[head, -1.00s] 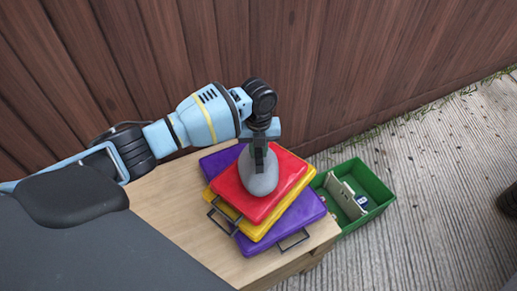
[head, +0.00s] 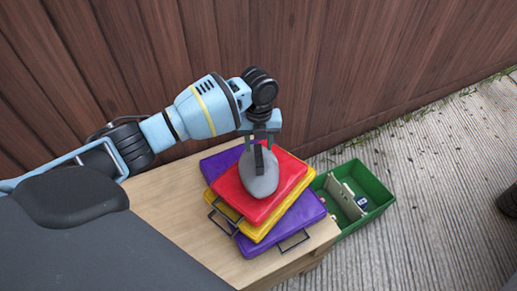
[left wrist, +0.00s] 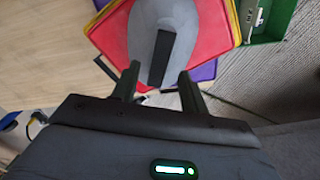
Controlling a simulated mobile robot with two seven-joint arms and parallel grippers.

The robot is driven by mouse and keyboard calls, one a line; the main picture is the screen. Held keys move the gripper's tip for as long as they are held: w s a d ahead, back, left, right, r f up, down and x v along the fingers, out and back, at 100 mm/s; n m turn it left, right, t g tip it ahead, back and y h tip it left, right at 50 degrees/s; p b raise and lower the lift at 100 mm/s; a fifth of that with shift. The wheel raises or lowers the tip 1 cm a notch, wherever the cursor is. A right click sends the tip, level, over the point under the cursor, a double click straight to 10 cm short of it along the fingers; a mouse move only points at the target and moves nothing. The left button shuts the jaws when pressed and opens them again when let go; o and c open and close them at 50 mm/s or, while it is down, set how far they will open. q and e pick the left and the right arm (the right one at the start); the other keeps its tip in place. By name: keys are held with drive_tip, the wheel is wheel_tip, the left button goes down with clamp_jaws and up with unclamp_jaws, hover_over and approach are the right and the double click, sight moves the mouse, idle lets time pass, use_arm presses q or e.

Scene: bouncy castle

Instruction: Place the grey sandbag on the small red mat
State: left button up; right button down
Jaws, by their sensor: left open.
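The grey sandbag (head: 258,184) rests on the small red mat (head: 290,173), with its black strap on top. The red mat lies on top of a stack of mats on a wooden table. My left gripper (head: 261,146) is open, just above the sandbag. In the left wrist view, its two fingers (left wrist: 160,82) stand apart on either side of the line of the strap (left wrist: 160,60). The sandbag (left wrist: 145,25) lies beyond the fingertips on the red mat (left wrist: 215,25). My right gripper is out of view.
A yellow mat (head: 251,236) and purple matting (head: 312,208) with handles lie below the red mat. A green crate (head: 378,178) with small items stands on the ground beside the table (head: 180,215). A wooden fence (head: 340,60) runs close behind.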

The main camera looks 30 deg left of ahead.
use_arm(q)
wheel_tip(320, 180, up, 8)
drive_tip(key=p, duration=0.1)
drive_tip(key=shift+r, duration=0.2)
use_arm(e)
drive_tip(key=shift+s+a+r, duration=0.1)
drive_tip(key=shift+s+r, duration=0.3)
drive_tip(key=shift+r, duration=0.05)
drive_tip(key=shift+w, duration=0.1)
